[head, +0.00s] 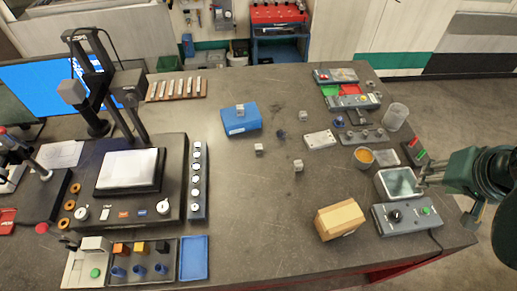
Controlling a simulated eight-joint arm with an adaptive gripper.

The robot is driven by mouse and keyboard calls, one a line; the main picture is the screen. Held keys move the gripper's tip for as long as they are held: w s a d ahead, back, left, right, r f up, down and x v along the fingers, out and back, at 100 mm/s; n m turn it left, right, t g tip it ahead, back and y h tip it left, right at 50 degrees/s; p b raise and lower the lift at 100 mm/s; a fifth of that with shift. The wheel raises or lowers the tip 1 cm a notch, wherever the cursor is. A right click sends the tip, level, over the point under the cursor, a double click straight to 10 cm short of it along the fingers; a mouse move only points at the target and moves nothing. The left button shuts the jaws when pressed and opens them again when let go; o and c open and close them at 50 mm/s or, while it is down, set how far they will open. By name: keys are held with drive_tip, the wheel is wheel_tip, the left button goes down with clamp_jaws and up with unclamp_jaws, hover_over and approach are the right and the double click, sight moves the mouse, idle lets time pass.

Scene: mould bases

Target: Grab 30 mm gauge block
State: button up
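Several small grey metal blocks stand apart on the table: a block at the back (303,116), a block left of centre (259,149) and a block nearer the front (298,165). Another grey block (240,110) sits on top of a blue box (241,122). No size marking is readable, so I cannot tell which is the 30 mm gauge block. My gripper (420,176) is at the right edge of the table, near a clear grey-rimmed tray (382,192), well away from these blocks. Its fingers are too small to judge.
A tan box (340,219) stands at the front and a grey control box (407,215) at the right. A plastic cup (395,116) and an orange-filled cup (363,157) stand right. A brown rack (177,88) lies back left.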

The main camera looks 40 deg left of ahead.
drive_tip(key=w+a+f+n+g, duration=0.1)
drive_tip(key=w+a, duration=0.2)
drive_tip(key=a, duration=0.4)
drive_tip(key=w+a+f+n+g, duration=0.1)
drive_tip(key=w+a, duration=0.2)
drive_tip(key=a, duration=0.4)
drive_tip(key=n+g+h, duration=0.1)
drive_tip(key=n+g, duration=0.2)
drive_tip(key=n, duration=0.2)
hover_over(258, 146)
drive_tip(key=f, duration=1.9)
drive_tip(key=shift+w+d, duration=0.1)
drive_tip(key=shift+d, duration=0.15)
drive_tip(key=shift+a+f+n, duration=0.1)
drive_tip(key=shift+a+n, duration=0.1)
drive_tip(key=shift+n, duration=0.1)
drive_tip(key=shift+f, duration=0.1)
drive_tip(key=shift+f, duration=1.2)
drive_tip(key=shift+f, duration=0.15)
drive_tip(key=shift+f, duration=2.45)
